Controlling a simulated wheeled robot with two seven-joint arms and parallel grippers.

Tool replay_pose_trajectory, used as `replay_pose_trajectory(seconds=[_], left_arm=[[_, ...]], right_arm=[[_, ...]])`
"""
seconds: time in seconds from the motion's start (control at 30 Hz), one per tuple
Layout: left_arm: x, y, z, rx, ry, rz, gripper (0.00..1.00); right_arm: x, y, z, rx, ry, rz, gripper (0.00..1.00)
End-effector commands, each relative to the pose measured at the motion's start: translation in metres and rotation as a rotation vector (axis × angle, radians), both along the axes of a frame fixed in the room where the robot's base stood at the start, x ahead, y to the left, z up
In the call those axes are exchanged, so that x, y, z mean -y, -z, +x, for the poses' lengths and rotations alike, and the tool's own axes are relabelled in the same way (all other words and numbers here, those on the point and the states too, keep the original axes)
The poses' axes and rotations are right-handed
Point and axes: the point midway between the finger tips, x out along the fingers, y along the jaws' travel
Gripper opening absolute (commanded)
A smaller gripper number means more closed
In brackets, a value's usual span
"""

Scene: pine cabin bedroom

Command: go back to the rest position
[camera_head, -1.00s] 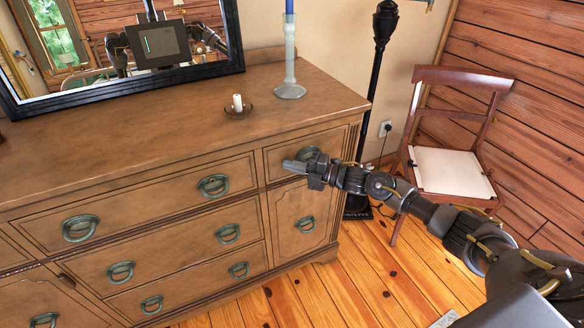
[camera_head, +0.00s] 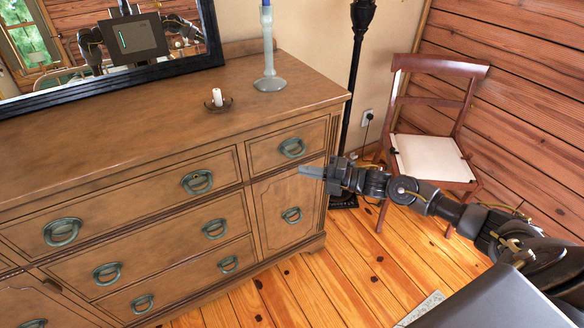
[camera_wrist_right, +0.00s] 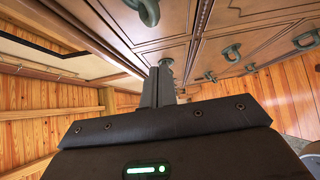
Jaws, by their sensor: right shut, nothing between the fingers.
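My right gripper (camera_head: 312,172) is shut and empty. In the head view it reaches in from the right and its fingertips lie in front of the dresser's right end, below the small top-right drawer. In the right wrist view the closed fingers (camera_wrist_right: 159,88) point at the dresser front with its ring handles. My left gripper is not in view. The wooden dresser (camera_head: 120,135) stands with its drawers closed.
A small candle in a dish (camera_head: 217,102), a glass candlestick (camera_head: 269,75) and a black-framed mirror (camera_head: 130,80) stand on the dresser. A black lamp post (camera_head: 355,70) and a chair (camera_head: 432,158) stand to the right. Wooden floor (camera_head: 330,285) is clear in front.

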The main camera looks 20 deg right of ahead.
Motion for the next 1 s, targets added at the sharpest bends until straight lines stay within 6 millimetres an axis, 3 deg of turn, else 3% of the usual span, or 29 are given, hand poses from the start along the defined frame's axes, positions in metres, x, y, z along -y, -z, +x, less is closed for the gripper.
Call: replay_pose_trajectory(seconds=[0.23, 0.57, 0.67, 0.77, 0.83, 0.93, 1.0], left_arm=[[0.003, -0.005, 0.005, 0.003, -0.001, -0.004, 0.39], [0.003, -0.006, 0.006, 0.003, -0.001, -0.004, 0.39], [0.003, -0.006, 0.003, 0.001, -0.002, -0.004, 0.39], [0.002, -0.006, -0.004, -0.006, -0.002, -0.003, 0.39], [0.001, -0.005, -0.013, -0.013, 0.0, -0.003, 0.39], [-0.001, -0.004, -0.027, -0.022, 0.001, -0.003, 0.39], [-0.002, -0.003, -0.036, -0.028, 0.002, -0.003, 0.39]], right_arm=[[0.016, 0.0, -0.014, 0.001, 0.0, -0.001, 0.0], [0.017, 0.0, -0.015, -0.001, 0.001, 0.001, 0.0], [0.021, 0.01, -0.011, -0.034, 0.031, 0.017, 0.0], [0.032, 0.043, -0.004, -0.142, 0.131, 0.068, 0.0], [0.044, 0.083, -0.002, -0.263, 0.243, 0.126, 0.0], [0.064, 0.157, -0.016, -0.475, 0.436, 0.218, 0.0], [0.073, 0.21, -0.038, -0.621, 0.567, 0.279, 0.0]])
